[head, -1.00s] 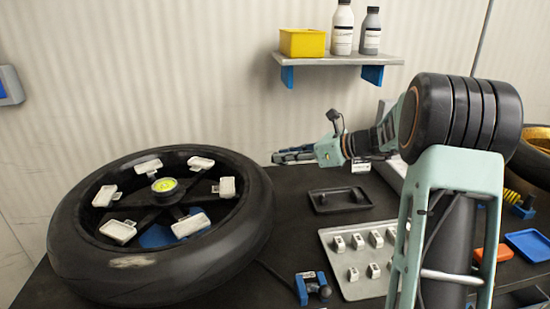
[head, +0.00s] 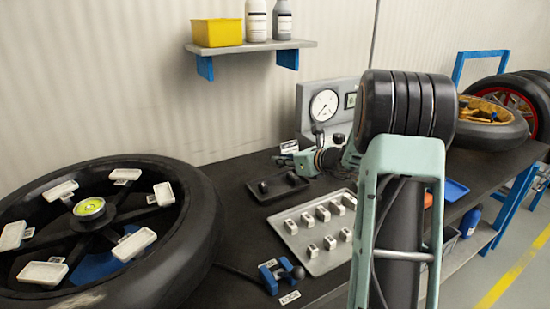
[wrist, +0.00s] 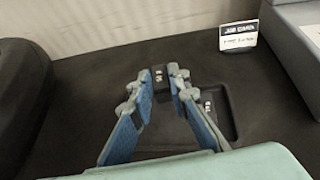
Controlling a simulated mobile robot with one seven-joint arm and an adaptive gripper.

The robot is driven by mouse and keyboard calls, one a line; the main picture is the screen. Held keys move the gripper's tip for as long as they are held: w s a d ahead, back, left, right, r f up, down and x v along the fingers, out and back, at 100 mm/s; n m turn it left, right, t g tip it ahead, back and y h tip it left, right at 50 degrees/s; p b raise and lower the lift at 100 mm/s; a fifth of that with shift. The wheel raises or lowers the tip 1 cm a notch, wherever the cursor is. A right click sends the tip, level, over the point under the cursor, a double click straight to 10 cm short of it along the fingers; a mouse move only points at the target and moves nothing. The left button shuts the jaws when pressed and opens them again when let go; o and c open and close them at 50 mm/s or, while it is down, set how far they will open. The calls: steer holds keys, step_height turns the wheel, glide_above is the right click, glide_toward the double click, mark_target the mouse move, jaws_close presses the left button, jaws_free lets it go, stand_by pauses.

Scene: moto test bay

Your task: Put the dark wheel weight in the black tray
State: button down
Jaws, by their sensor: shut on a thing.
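My gripper (wrist: 162,84) is shut on the dark wheel weight (wrist: 160,75), a small dark block with pale marks, between its blue fingers. The black tray (wrist: 236,128) lies below and to the right of the fingertips in the wrist view. A second dark block with pale marks (wrist: 208,102) shows inside the tray's outline. In the head view my gripper (head: 284,159) is low over the bench, just behind the black tray (head: 284,196). The held weight is too small to make out there.
A large black wheel (head: 195,225) with pale weights fills the left. A grey plate (head: 285,238) with several light weights lies in front of the tray. A gauge box (head: 327,92) stands behind. A blue clamp (head: 275,274) is near the front edge.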

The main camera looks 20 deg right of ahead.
steer(key=shift+f+b, duration=3)
steer(key=shift+f, duration=0.65)
steer(key=c, duration=1.8)
jaws_free()
steer(key=shift+o, duration=0.2)
steer(key=shift+r+p, duration=2.7)
steer(key=shift+r, duration=0.85)
